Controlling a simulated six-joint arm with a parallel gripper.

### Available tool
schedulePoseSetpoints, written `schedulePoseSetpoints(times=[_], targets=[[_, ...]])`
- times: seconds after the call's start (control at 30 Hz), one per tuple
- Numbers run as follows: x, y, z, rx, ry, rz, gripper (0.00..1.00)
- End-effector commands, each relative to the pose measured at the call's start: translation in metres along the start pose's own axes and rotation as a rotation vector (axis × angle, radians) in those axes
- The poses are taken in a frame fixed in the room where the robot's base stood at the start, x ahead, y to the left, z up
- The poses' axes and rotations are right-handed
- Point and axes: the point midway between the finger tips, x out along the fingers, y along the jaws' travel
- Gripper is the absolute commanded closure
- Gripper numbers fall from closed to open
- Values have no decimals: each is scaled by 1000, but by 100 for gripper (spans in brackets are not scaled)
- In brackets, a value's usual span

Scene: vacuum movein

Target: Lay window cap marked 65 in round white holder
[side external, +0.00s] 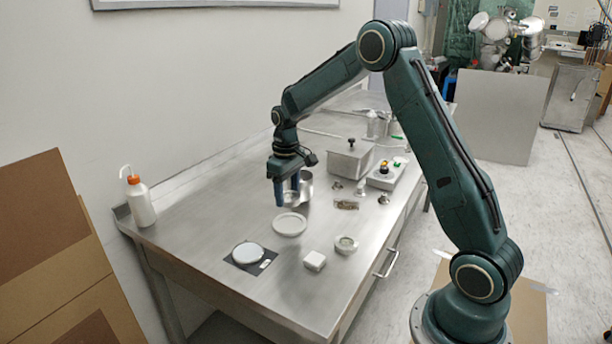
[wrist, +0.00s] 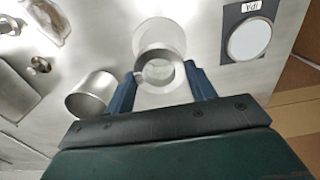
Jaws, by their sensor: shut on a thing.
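My gripper (wrist: 162,84) is shut on a round metal window cap (wrist: 178,72) with a clear centre, held between its two blue fingers. I cannot read any mark on the cap. A round white holder (wrist: 150,30) shows beyond the cap in the wrist view, partly covered by it. In the side view, the round white holder (side external: 290,225) lies flat on the steel table, and my gripper (side external: 286,195) is above the table, farther back than the holder. The cap is hard to make out in the side view.
A metal cup (wrist: 92,96) stands close to my gripper. A white disc (side external: 247,252) lies on a dark mat labelled IPA.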

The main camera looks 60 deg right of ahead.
Motion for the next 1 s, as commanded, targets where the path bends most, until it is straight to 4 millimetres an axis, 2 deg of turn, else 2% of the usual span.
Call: schedulePoseSetpoints(times=[0.13,0.47,0.8,1.0], targets=[[14,0,0,0,0,0,73],[22,0,0,0,0,0,73],[56,0,0,0,0,0,73],[60,0,0,0,1,0,73]])
